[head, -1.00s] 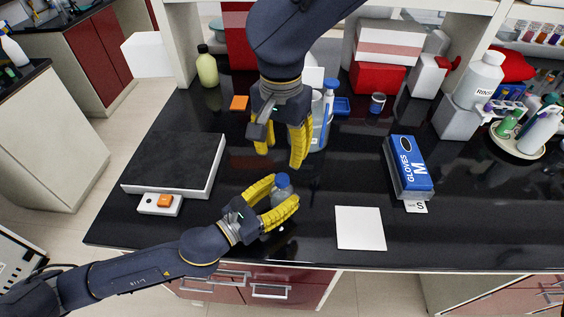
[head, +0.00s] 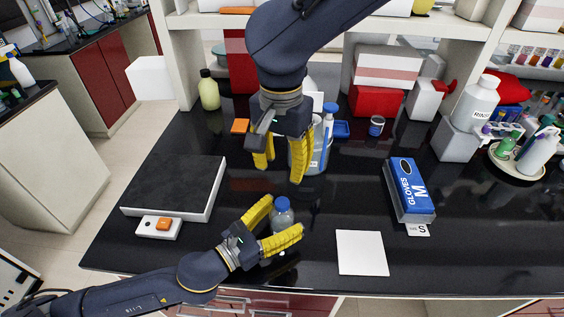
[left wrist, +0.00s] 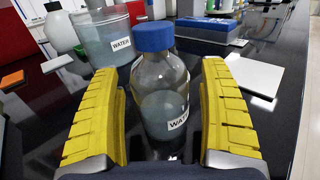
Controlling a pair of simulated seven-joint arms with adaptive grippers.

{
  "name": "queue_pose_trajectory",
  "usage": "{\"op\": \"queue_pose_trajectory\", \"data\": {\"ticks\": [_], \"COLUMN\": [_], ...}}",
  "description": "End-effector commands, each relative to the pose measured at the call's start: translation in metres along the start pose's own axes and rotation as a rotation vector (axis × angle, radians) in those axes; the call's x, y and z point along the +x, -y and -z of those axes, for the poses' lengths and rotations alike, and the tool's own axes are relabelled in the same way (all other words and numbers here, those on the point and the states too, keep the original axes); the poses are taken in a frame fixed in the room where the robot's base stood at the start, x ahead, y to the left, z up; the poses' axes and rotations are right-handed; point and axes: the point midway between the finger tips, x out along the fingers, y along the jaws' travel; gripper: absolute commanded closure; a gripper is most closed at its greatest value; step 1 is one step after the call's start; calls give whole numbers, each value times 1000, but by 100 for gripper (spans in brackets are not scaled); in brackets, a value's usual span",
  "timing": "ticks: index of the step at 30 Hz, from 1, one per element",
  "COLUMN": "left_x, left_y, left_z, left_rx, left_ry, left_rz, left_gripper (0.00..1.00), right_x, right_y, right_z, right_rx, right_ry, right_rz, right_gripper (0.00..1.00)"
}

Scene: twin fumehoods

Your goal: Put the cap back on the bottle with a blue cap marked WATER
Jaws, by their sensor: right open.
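The clear bottle (left wrist: 162,100) with a WATER label stands upright on the black bench. Its blue cap (left wrist: 153,36) sits on top of its neck; I cannot tell how tightly. In the head view the blue cap (head: 282,203) and bottle (head: 282,220) show at the left gripper. My left gripper (head: 285,213) is open around the bottle, with a gap on each side in the left wrist view. My right gripper (head: 281,174) is open and empty, pointing down above the bench behind the bottle.
A large beaker labelled WATER (left wrist: 110,42) stands close behind the bottle. A hotplate-like slab (head: 175,187) lies to the left. A white pad (head: 361,253) and a blue gloves box (head: 410,190) lie to the right, with bare bench between.

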Motion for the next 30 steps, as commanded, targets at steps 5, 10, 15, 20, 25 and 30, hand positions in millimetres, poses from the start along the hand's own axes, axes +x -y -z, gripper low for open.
{"op": "queue_pose_trajectory", "data": {"ticks": [5, 10, 15, 20, 25, 30], "left_x": [-1, -13, -41, -69, -92, -106], "left_y": [0, 0, 0, 0, 0, 0], "left_z": [0, 0, 1, 1, 1, 0], "left_rx": [0, -1, -1, -1, -1, -1], "left_ry": [0, -1, -3, -4, -2, -1], "left_rz": [0, -1, -1, -2, -1, -2], "left_gripper": [22, 22, 22, 22, 22, 22], "right_x": [0, 0, 0, 0, 0, 0], "right_y": [0, 0, 0, 0, 0, 0], "right_z": [0, 0, 0, 0, 0, 0], "right_rx": [0, 0, 0, 0, 0, 0], "right_ry": [0, 0, 0, 0, 0, 0], "right_rz": [0, 0, 0, 0, 0, 0], "right_gripper": [54, 54, 54, 54, 54, 54]}}
